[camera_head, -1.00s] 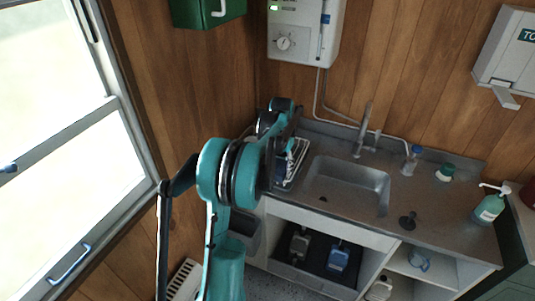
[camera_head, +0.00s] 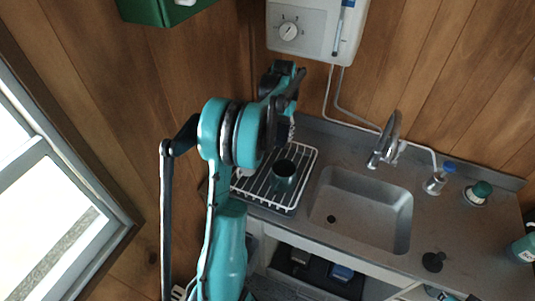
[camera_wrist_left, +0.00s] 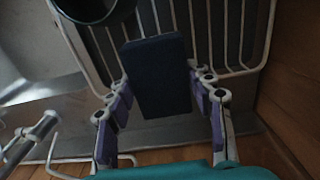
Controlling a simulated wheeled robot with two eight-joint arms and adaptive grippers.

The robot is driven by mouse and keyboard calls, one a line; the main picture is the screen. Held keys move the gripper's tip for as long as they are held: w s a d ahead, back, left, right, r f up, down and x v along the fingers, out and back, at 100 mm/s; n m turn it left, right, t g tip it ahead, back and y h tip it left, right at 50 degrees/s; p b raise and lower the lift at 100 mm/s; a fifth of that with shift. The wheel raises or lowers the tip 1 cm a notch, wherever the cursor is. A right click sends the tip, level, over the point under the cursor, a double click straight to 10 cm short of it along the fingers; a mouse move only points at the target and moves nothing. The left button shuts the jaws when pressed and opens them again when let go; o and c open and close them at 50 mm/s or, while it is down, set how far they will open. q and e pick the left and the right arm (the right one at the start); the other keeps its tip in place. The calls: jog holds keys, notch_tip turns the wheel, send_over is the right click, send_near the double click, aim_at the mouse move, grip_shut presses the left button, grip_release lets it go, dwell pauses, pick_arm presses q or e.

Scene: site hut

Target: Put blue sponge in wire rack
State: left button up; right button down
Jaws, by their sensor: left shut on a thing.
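The dark blue sponge (camera_wrist_left: 158,62) is a flat block between the fingers of my left gripper (camera_wrist_left: 161,92) in the left wrist view. The gripper is shut on it and holds it in front of the wire rack's white bars. The wire rack (camera_head: 310,163) stands on the counter left of the sink in the head view; its bars also show in the left wrist view (camera_wrist_left: 232,40). In the head view my arm hides the sponge and most of the gripper. I cannot tell whether the sponge touches the rack. My right gripper is not in view.
A dark green cup (camera_head: 285,172) stands in the rack, with its rim at the top left of the left wrist view. The sink (camera_head: 365,205) and tap (camera_head: 386,140) are to the right. The wooden wall is close behind the rack.

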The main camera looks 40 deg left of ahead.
pick_arm(q)
jog(key=shift+f, duration=0.3)
jog(key=b, duration=0.2)
send_over(279, 156)
notch_tip(279, 156, down, 4)
jog(key=shift+w+f, duration=0.15)
jog(key=shift+f, duration=0.1)
jog(key=shift+f+b, duration=0.3)
jog(key=shift+f, duration=2)
jog(key=o, duration=0.9)
jog(key=shift+f, duration=0.1)
jog(key=shift+o, duration=0.2)
